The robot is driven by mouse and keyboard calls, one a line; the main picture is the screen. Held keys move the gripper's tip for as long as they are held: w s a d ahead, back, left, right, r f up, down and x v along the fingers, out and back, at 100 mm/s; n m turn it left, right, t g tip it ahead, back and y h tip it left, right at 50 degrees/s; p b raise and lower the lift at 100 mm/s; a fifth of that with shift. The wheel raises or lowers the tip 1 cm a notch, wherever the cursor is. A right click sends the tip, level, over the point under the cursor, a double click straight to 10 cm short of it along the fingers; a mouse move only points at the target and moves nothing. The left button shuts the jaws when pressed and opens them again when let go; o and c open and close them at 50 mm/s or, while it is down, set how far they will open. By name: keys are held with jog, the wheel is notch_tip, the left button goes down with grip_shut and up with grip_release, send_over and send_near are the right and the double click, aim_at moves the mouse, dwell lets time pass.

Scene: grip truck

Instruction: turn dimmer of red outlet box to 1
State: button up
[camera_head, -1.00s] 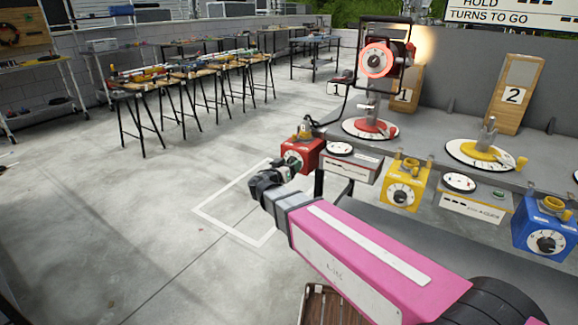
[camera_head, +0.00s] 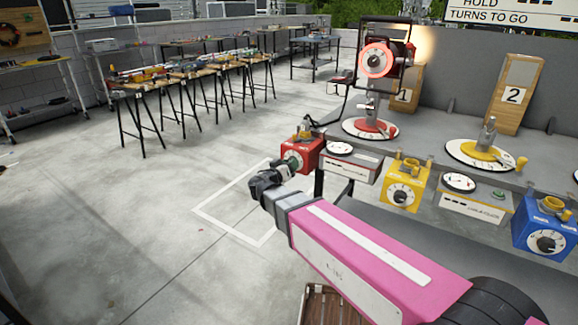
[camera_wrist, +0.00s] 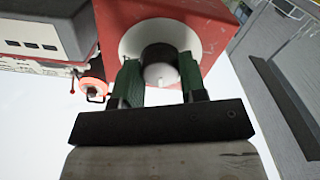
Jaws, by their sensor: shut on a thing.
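The red outlet box (camera_head: 300,149) hangs at the left end of the workbench edge in the head view. In the wrist view its red front face (camera_wrist: 218,22) fills the top, with a pale round dial plate (camera_wrist: 196,38). The dark dimmer knob (camera_wrist: 158,56) sits at the dial's centre, with a light mark on its near side. My gripper (camera_wrist: 160,80) has green fingers on either side of this knob and is shut on it. In the head view my gripper (camera_head: 287,166) reaches the box's front. The dial's numbers cannot be read.
A yellow box (camera_head: 405,184) and a blue box (camera_head: 546,236) hang farther right on the same edge. A panel with a gauge (camera_head: 350,163) is just right of the red box. A lamp with a red front (camera_head: 377,60) stands above. Open floor lies left.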

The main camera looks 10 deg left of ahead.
jog(key=n, duration=0.5)
jog(key=shift+n, duration=0.4)
dwell(0.3)
jog(key=o, duration=0.9)
jog(key=v, duration=1)
jog(key=shift+s+a, duration=0.15)
jog(key=shift+s, duration=0.2)
jog(key=shift+s, duration=0.1)
